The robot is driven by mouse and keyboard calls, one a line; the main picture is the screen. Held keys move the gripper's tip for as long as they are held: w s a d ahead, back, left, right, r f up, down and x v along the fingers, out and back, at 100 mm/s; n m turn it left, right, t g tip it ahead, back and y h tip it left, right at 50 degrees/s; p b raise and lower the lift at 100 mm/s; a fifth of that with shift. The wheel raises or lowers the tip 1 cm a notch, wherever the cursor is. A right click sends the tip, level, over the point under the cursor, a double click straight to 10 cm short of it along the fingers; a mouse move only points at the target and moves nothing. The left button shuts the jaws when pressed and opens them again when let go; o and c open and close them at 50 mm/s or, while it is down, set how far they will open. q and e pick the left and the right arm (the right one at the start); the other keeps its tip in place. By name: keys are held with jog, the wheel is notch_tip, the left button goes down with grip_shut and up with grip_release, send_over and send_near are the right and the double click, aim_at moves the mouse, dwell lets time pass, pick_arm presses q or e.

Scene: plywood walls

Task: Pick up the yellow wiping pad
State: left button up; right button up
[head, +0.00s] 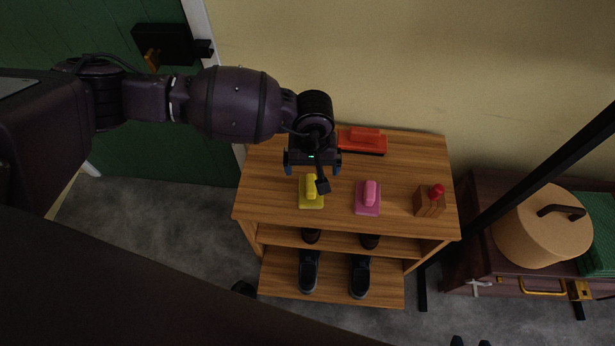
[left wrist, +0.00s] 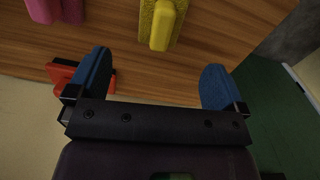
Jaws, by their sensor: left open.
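The yellow wiping pad (head: 311,192) lies on the wooden shelf top near its front left, with a raised yellow handle. It also shows in the left wrist view (left wrist: 161,24) at the top, ahead of the fingers and roughly between their lines. My left gripper (head: 312,168) is open and empty, its two blue fingertips apart, over the shelf top just behind the pad in the head view. The left wrist view shows the open fingers (left wrist: 155,84) with bare wood between them. Part of the gripper covers the pad's edge in the head view. My right gripper is not seen.
A pink pad (head: 368,197) lies right of the yellow one, and a red-orange pad (head: 364,140) lies behind. A wooden block with a red knob (head: 431,200) stands at the right. Black shoes (head: 309,271) sit on the lower shelves. A trunk with a tan round box (head: 540,228) stands right.

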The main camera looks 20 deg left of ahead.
aim_at(312, 183)
pick_arm(q)
notch_tip(312, 183, down, 5)
jog(key=shift+s+f+b, duration=0.1)
jog(key=shift+s+b, duration=0.05)
jog(key=shift+b, duration=0.5)
jog(key=shift+f, duration=0.6)
notch_tip(312, 183, down, 4)
jog(key=shift+s+a+r+b, duration=0.1)
jog(key=shift+r+b, duration=0.1)
jog(key=shift+b, duration=0.6)
jog(key=shift+f, duration=0.4)
jog(key=shift+r, duration=0.1)
jog(key=c, duration=1)
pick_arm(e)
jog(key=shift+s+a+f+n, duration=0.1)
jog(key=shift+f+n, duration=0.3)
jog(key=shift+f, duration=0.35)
